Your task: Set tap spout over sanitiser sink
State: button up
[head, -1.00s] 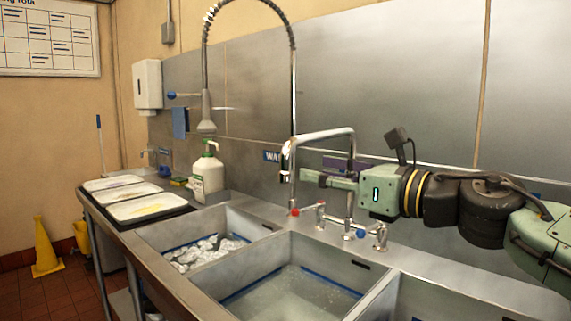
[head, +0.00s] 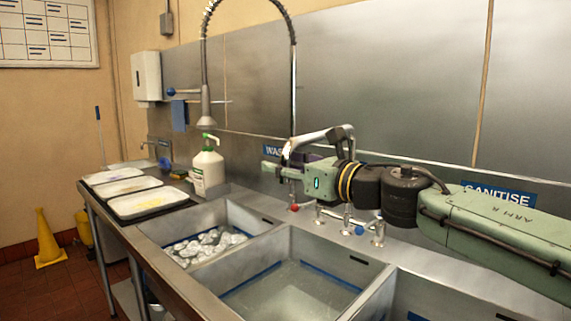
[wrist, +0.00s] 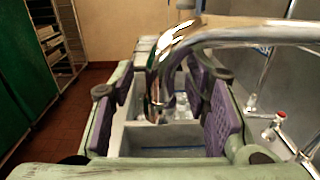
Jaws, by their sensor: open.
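The chrome tap spout (head: 315,137) arches above the middle, water-filled sink (head: 290,290), its outlet end toward the left. The sanitiser sink (head: 450,305), under the SANITISE sign (head: 498,197), is at the right, cut by the frame edge. My gripper (head: 275,168) is at spout height, partly overlapping the spout's outlet end. In the wrist view my gripper (wrist: 165,105) is open, its purple-padded fingers on either side of the spout's down-turned end (wrist: 157,90). I cannot tell whether either pad touches it. My arm hides part of the tap's riser.
Red (head: 294,207) and blue (head: 359,230) tap handles stand on the back ledge. A hanging spray hose (head: 206,95) and a pump bottle (head: 208,170) are to the left. The left sink (head: 180,225) holds shiny items; trays (head: 148,201) lie beyond.

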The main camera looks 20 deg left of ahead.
jog(key=shift+c, duration=0.3)
grip_shut()
dwell(0.6)
